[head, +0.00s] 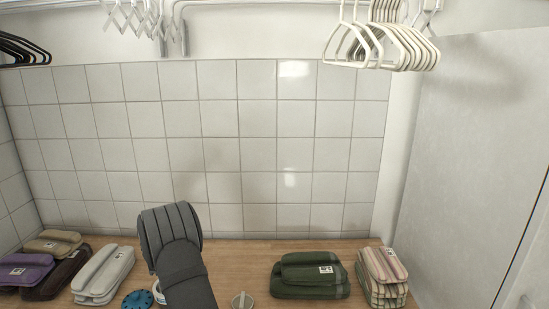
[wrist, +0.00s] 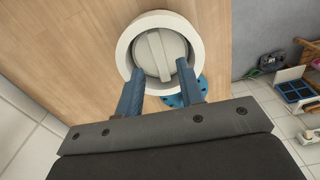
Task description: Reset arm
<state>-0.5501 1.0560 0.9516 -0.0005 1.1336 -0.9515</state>
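My gripper (wrist: 159,68) shows in the wrist view with its two blue fingers apart and nothing held between them. Past the fingertips is a white ring-shaped part (wrist: 124,45) with a grey round piece (wrist: 155,55) inside it, which has a raised bar across its middle. The fingers overlap the near side of the ring; I cannot tell whether they touch it. A blue disc (wrist: 187,93) shows partly behind the right finger. In the head view my dark arm rises at the lower middle; the fingers are hidden there.
On the wooden counter (head: 225,265) are a blue disc (head: 137,300), a grey knobbed piece (head: 242,300), folded grey (head: 103,273), purple (head: 24,271), green (head: 310,275) and striped (head: 382,276) cloths. White hangers (head: 380,45) hang above right. A tiled wall (head: 255,150) stands behind.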

